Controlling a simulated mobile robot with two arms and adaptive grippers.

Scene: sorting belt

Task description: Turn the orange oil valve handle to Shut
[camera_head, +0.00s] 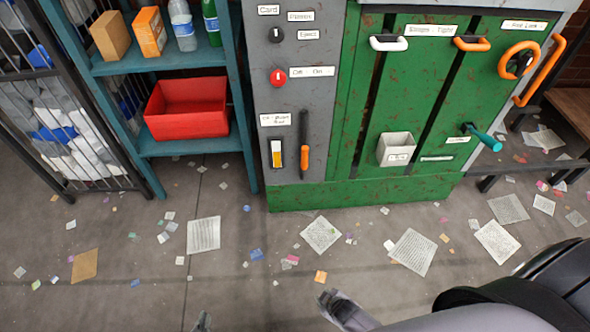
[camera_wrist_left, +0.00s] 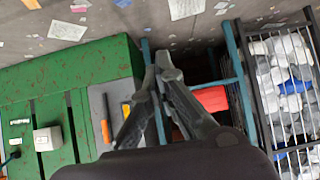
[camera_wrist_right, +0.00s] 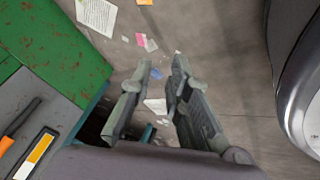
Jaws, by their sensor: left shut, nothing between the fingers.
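A lever with a dark arm and an orange grip (camera_head: 305,160) hangs straight down on the lower grey panel, beside a slot with a yellow mark. The label (camera_head: 275,119) above is too small to read surely. The lever also shows in the left wrist view (camera_wrist_left: 106,122) and at the left edge of the right wrist view (camera_wrist_right: 20,120). My left gripper (camera_head: 203,322) shows only a tip at the bottom edge; in the left wrist view its fingers (camera_wrist_left: 160,62) are together and empty. My right gripper (camera_head: 340,302) is low, its fingers (camera_wrist_right: 156,78) apart and empty. Neither touches the lever.
The grey panel also has a red knob (camera_head: 277,77) and a black knob (camera_head: 276,35). The green cabinet (camera_head: 345,195) has several handles and an orange ring (camera_head: 518,60). A blue shelf (camera_head: 241,110) holds a red bin (camera_head: 185,133). Papers litter the open floor.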

